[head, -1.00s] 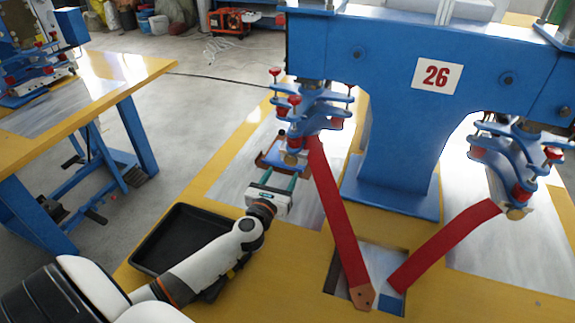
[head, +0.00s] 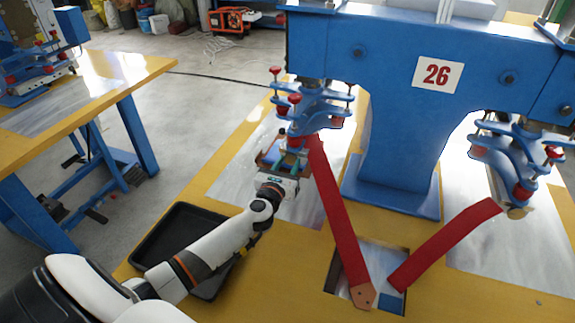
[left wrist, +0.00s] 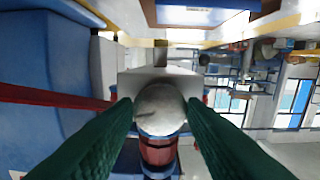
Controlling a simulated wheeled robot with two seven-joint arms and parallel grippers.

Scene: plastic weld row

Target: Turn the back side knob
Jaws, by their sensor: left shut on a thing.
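My left gripper (head: 289,168) reaches the lower front of the left press head (head: 316,108) on the blue machine. In the left wrist view its two green fingers (left wrist: 160,112) are closed on either side of a round silver knob (left wrist: 160,104), touching it. In the head view the gripper hides this knob. A similar round knob (head: 516,213) shows on the right press head (head: 520,160). My right gripper is not in view.
A red strap (head: 337,215) hangs from the left head close beside my gripper, and another (head: 445,245) runs from the right head. A black tray (head: 165,235) lies under my left arm. The blue machine frame (head: 395,140) stands to the right.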

